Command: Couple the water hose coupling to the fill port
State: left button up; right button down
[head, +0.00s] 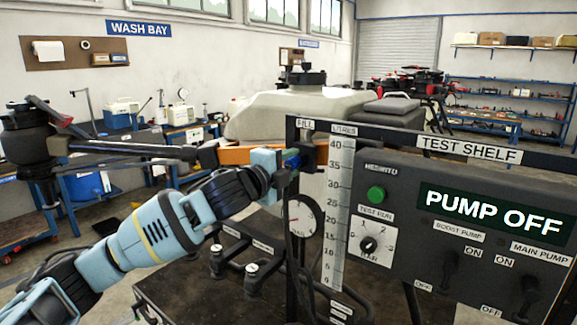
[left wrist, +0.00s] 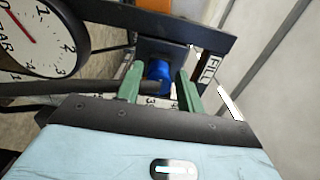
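My left gripper (head: 283,177) is at the fill port (head: 306,158), below the FILL label on the test shelf's upper bar. The blue water hose coupling (left wrist: 158,74) sits between its green fingers (left wrist: 161,90) in the left wrist view, with the fingers close on both sides, apparently shut on it. The coupling faces the dark block of the port (left wrist: 165,48); I cannot tell whether it is fully seated. A dark hose (left wrist: 110,87) runs left from the coupling, across one finger. A bit of blue (head: 293,160) shows in the head view. My right gripper is out of view.
The control panel (head: 403,210) reads PUMP OFF and stands right of the port. A litre scale (head: 337,220) and a round gauge (head: 301,216) are close to my gripper. A drone arm (head: 130,150) extends behind my left arm. Black valves (head: 252,272) stand on the bench below.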

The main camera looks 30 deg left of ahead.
pick_arm(q)
jog(key=shift+o, duration=1.1)
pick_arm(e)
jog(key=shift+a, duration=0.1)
pick_arm(q)
jog(key=shift+f, duration=0.1)
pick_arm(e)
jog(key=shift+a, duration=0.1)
pick_arm(q)
jog(key=s, duration=0.7)
jog(key=shift+s+a, duration=0.25)
jog(key=shift+s, duration=0.15)
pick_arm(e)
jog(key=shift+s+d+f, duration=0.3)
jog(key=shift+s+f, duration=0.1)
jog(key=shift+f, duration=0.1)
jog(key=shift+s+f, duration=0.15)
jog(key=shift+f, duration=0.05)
